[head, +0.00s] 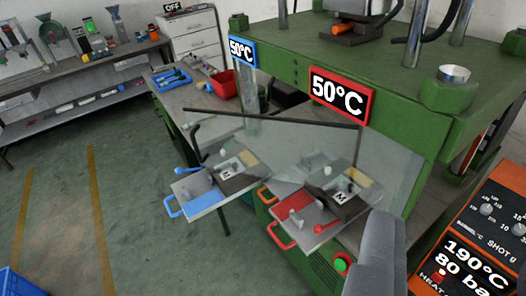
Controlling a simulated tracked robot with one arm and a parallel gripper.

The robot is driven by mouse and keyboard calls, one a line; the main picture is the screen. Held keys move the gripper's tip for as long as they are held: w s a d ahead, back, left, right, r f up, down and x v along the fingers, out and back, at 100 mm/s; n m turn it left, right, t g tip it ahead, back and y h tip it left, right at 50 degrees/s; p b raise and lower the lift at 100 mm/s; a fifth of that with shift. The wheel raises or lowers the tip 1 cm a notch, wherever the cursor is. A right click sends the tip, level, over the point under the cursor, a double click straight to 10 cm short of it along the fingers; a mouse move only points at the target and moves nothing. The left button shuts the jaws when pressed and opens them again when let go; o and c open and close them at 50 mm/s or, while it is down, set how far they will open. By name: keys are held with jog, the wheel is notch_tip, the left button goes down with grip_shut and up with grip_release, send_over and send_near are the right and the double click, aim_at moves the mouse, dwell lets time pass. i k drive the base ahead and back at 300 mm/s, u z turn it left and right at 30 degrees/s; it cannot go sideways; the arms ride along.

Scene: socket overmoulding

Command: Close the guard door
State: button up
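The guard door (285,135) is a clear panel with a dark top bar, in front of the green moulding machine (420,100). Its right end is by the red-framed 50°C display (341,97). Its left end appears to stand out from the machine front, so the door looks ajar; the exact gap is hard to judge. A smooth grey part (380,255), which looks like the end of my arm, rises at the bottom right, below and right of the door. No fingertips can be made out, and no contact with the door shows.
A blue-handled tray (201,203) and a red-handled tray (307,232) jut out at the machine front. An orange control panel (478,240) stands at the right. A bench with a red bin (224,85) lies behind.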

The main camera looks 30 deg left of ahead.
aim_at(202, 160)
jog(key=z, duration=2.3)
jog(key=k, duration=1.05)
jog(key=u, duration=2)
jog(key=i, duration=1)
jog(key=z, duration=0.05)
